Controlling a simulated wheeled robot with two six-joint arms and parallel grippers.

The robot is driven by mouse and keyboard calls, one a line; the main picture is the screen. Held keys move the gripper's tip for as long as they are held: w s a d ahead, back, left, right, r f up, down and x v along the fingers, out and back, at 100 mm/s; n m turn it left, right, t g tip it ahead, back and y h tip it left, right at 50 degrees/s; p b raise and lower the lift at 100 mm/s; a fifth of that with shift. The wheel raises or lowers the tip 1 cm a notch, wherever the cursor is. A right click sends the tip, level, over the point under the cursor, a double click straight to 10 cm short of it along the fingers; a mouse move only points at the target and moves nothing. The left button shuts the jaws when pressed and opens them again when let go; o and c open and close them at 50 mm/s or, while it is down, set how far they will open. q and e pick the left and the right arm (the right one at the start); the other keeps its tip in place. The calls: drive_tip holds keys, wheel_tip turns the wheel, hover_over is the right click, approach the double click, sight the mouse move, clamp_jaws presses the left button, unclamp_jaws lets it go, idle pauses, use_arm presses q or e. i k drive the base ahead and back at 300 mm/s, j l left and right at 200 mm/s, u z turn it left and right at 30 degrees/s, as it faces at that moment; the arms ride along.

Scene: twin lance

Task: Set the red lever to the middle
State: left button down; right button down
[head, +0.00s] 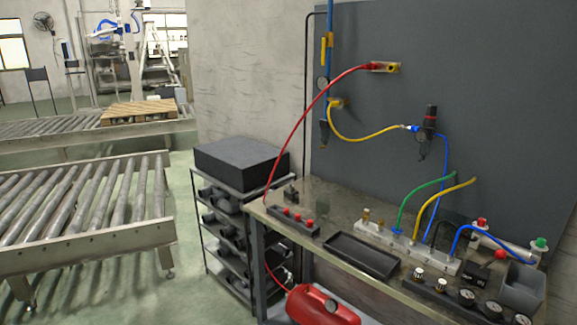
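A small red ball knob (501,254) shows at the right end of the workbench, just above a dark block (478,274). It looks like the red lever's handle, but its shaft is too small to make out, and I cannot tell its exact position. Neither of my grippers is in view, and nothing of mine touches the knob.
The workbench (338,210) also holds a black tray (362,255), a manifold (372,235) with coloured hoses, several gauges (466,297) and a grey bin (521,287). A red tank (322,307) stands below. Roller conveyors (85,205) lie left.

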sight(499, 254)
drive_tip(key=z, duration=1.4)
drive_tip(key=i+l+z, duration=0.2)
drive_tip(key=k+j, duration=0.05)
drive_tip(key=k, duration=0.05)
